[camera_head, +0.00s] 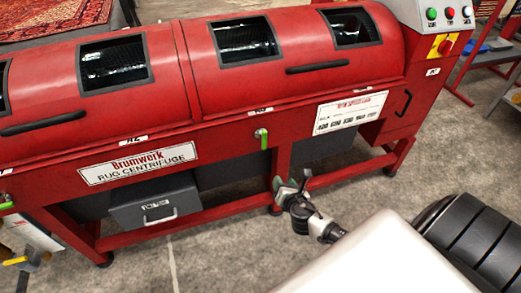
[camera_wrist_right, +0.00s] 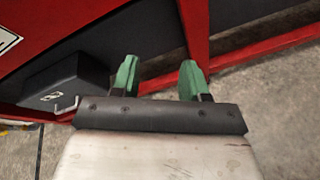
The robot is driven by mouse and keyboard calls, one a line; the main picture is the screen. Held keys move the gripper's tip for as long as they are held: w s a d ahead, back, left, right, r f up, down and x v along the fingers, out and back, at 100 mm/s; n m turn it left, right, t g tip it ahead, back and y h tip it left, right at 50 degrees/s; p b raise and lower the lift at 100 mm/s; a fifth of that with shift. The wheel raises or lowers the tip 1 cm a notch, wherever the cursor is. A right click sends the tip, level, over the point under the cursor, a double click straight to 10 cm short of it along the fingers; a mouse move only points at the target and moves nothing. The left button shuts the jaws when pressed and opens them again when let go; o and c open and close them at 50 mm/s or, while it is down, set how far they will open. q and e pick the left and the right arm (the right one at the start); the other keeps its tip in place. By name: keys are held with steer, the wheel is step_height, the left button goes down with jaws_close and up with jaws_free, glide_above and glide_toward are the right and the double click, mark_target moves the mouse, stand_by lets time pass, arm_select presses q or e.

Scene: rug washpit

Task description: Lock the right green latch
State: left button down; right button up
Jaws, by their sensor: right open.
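The right green latch (camera_head: 263,139) is on the front rail of the red rug centrifuge, below the right lid (camera_head: 300,55). Its green handle hangs down from a pale pivot. A second green latch (camera_head: 6,204) shows at the left edge, its handle lying nearly level. My right gripper (camera_head: 291,184) is low in front of the machine, below and slightly right of the right latch, apart from it. In the right wrist view its green fingers (camera_wrist_right: 160,80) are spread with nothing between them. The latch does not show there. My left gripper is not in view.
A grey drawer box (camera_head: 156,202) sits under the machine, left of my right gripper; it also shows in the wrist view (camera_wrist_right: 70,82). Red frame legs and a lower rail (camera_head: 190,218) run behind the gripper. A control box (camera_head: 440,14) stands at upper right. Floor in front is mostly clear.

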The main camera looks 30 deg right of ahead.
mark_target(265, 137)
steer(key=w+a+r+n+t+b, duration=0.15)
steer(key=w+r+n+t, duration=0.35)
steer(key=r, duration=0.5)
steer(key=shift+n+g, duration=0.5)
steer(key=x, duration=0.2)
steer(key=b+x, duration=0.1)
steer(key=x, duration=0.4)
steer(key=shift+w+d+f, duration=0.2)
steer(key=shift+w+d, duration=0.05)
steer(key=shift+d, duration=0.1)
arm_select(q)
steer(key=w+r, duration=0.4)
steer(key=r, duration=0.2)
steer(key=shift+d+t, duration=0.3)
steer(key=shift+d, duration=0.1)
arm_select(e)
steer(key=shift+x, duration=0.8)
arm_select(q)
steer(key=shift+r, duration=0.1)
arm_select(e)
steer(key=shift+c, duration=0.2)
jaws_close()
